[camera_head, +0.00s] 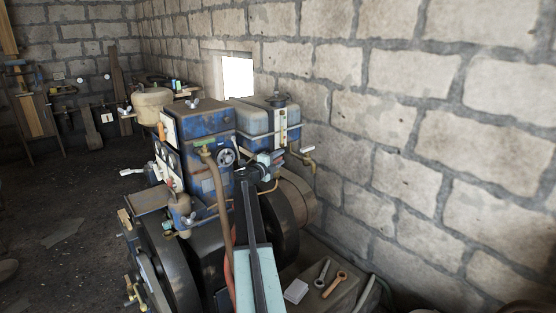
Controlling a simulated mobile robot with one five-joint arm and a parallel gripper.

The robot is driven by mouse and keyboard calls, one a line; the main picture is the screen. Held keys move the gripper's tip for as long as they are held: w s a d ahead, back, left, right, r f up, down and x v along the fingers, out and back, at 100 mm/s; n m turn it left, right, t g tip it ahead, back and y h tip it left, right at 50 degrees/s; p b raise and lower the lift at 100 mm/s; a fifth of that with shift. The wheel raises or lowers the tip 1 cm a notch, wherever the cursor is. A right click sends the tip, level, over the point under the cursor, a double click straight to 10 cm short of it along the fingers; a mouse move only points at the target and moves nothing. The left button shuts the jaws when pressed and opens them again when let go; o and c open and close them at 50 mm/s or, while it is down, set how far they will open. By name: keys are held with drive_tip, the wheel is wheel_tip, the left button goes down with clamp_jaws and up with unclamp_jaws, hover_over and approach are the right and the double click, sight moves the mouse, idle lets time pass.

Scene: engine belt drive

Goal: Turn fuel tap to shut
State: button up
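The blue engine (205,120) stands against the block wall with a grey-blue tank (252,118) on its right side. A tap with a pale lever handle (308,149) sits on a brass fitting just right of and below the tank; it looks like the fuel tap, and its lever points roughly sideways to the right. My arm reaches up from the bottom centre. My gripper (268,160) is in front of the engine, below the tank and left of the tap, apart from it in the picture. Its fingers are small and blend with the engine parts, so its opening is unclear.
A brown pipe (219,205) runs down the engine's front. Dark flywheels (168,262) stand low on the engine. A white block (296,291) and wrenches (334,284) lie on a ledge at lower right. The wall (420,130) closes off the right side. Open floor (60,200) lies left.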

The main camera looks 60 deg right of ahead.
clamp_jaws()
drive_tip(key=shift+m+g, duration=0.6)
drive_tip(key=shift+g, duration=0.3)
drive_tip(key=shift+m+g+y, duration=0.3)
drive_tip(key=shift+m+g, duration=0.2)
drive_tip(key=shift+g, duration=0.3)
drive_tip(key=shift+s+a+m+g, duration=0.15)
drive_tip(key=shift+s+m+g, duration=0.35)
drive_tip(key=shift+g, duration=0.4)
unclamp_jaws()
drive_tip(key=shift+w, duration=0.1)
